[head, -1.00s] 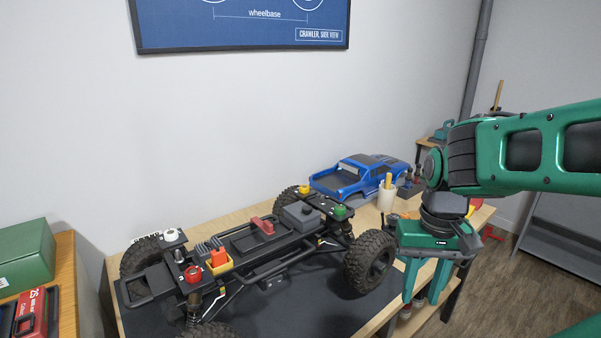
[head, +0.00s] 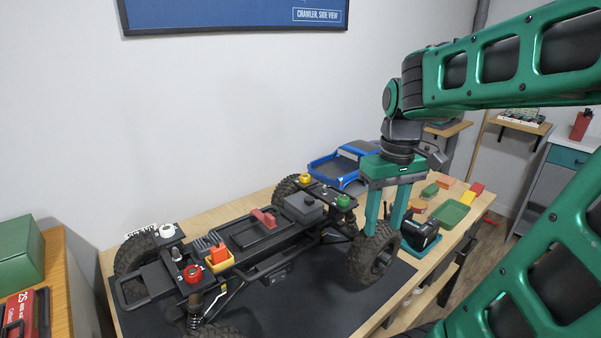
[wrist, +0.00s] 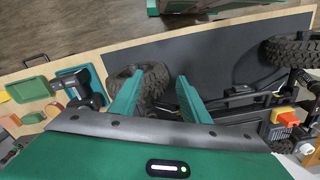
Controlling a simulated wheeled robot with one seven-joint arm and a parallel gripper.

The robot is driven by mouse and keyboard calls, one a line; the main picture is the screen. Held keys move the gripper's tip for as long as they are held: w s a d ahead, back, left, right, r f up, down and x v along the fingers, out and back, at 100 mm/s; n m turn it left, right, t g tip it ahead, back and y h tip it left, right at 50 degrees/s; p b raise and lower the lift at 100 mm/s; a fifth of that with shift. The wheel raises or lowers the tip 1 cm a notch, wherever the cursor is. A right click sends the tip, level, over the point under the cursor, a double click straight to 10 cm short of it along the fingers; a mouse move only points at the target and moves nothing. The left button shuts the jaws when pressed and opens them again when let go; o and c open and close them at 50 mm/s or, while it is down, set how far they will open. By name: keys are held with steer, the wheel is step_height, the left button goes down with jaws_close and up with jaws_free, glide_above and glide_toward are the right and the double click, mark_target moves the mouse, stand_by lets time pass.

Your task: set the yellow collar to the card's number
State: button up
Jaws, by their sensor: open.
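The crawler chassis (head: 262,238) stands on a dark mat. A yellow round cap, which looks like the yellow collar (head: 304,178), is at its far corner by the blue body shell; any marks on it are too small to read. A green cap (head: 343,201), a white one (head: 167,231) and a red one (head: 193,274) sit at the other corners.
The blue body shell (head: 345,165) lies behind the chassis. A green tray (head: 450,213), a dark tool (head: 420,232) and several coloured blocks lie at the table's right end. The mat's front is clear.

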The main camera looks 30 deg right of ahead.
mark_target(305, 176)
steer(key=w+r+n, duration=0.2)
steer(key=w, duration=0.3)
steer(key=w+r+n, duration=0.2)
steer(key=w+n, duration=0.1)
steer(key=w, duration=0.1)
steer(key=w+r+n, duration=0.2)
steer(key=w, duration=0.3)
steer(key=shift+w+d+r+n, duration=0.1)
steer(key=shift+w+n, duration=0.2)
steer(key=shift+w, duration=0.05)
steer(key=w+a+r+n, duration=0.25)
steer(key=w+n, duration=0.65)
steer(key=w, duration=0.6)
step_height(305, 176, down, 10)
steer(key=shift+d, duration=0.1)
